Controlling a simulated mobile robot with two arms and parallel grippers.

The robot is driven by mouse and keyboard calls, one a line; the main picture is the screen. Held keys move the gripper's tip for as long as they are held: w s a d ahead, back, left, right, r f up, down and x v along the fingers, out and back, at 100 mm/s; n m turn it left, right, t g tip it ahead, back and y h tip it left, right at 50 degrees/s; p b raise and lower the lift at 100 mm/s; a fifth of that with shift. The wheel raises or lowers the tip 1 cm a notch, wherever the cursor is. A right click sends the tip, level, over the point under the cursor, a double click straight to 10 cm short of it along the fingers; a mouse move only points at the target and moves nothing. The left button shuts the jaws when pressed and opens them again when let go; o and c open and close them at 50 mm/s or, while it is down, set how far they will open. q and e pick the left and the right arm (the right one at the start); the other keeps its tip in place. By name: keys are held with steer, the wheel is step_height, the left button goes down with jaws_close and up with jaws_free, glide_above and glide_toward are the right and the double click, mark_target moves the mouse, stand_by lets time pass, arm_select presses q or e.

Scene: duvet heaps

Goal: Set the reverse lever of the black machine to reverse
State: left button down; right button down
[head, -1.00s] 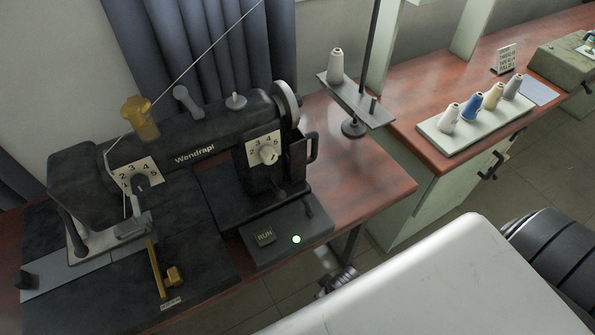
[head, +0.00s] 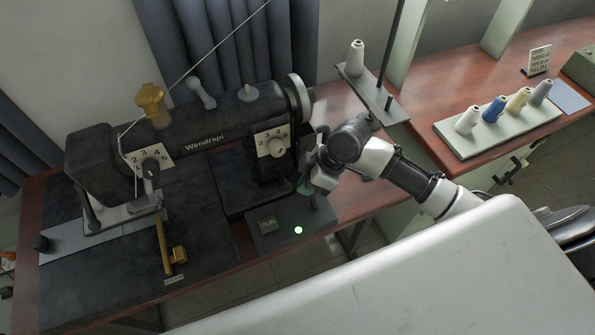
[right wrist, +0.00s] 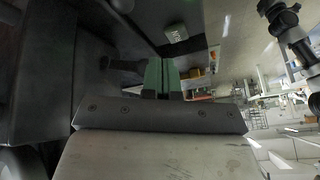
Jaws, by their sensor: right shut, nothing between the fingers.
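The black machine (head: 195,132), marked Wendrapi, stands on the wooden table at left in the head view. A short dark lever (head: 313,203) rises from its control box, beside the RUN button (head: 267,224) and a lit green lamp. No label shows which lever is for reverse. My right gripper (head: 304,188) is beside the machine's right end, just above the control box, close to that lever. Its green fingers (right wrist: 162,76) are together and empty in the right wrist view. A dark rod (right wrist: 122,66) shows left of them; contact cannot be told. My left gripper is not in view.
A thread stand (head: 372,95) with a white cone is behind my right arm. A pale tray (head: 500,133) of thread cones lies on the right counter. The RUN button also shows in the right wrist view (right wrist: 177,33).

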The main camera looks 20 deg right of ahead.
steer(key=w+d+r+n, duration=0.1)
steer(key=w+d+r, duration=0.1)
steer(key=r, duration=0.3)
steer(key=w+d+r+n+g+y, duration=0.1)
steer(key=w+d+r+n, duration=0.1)
steer(key=d+r, duration=0.3)
steer(key=shift+w+r, duration=0.35)
steer(key=shift+a+f, duration=0.1)
steer(key=p, duration=0.6)
glide_toward(282, 180)
step_height(282, 180, down, 5)
steer(key=s+a, duration=0.2)
steer(key=shift+w+a+f, duration=0.1)
steer(key=shift+a+f, duration=0.25)
steer(key=shift+a, duration=0.1)
